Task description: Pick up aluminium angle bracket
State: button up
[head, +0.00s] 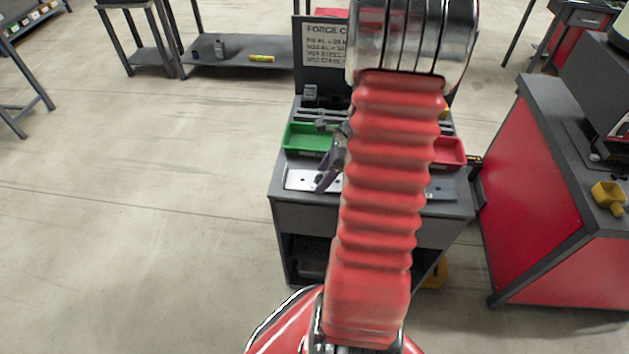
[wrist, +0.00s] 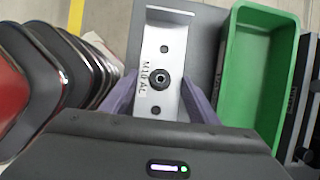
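The aluminium angle bracket (wrist: 172,47) is a silver plate with holes and a turned-up far end, marked "M10 AL", in the middle of the wrist view. In the head view the bracket (head: 298,180) lies on the front left of the workstand top. My gripper (wrist: 160,90) has purple fingers spread apart, one along each side of the bracket's near part. I cannot tell whether they touch it. In the head view my gripper (head: 327,180) is over the bracket, partly behind my arm.
A green bin (wrist: 256,65) stands right of the bracket, behind it in the head view. A red bin (head: 449,152) is at the stand's right, partly hidden. A sign (head: 325,45) rises behind. A red-sided bench (head: 520,190) stands to the right. The floor at left is clear.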

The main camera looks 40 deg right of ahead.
jog(key=c, duration=0.6)
notch_tip(320, 180, up, 10)
dwell(0.5)
dwell(0.9)
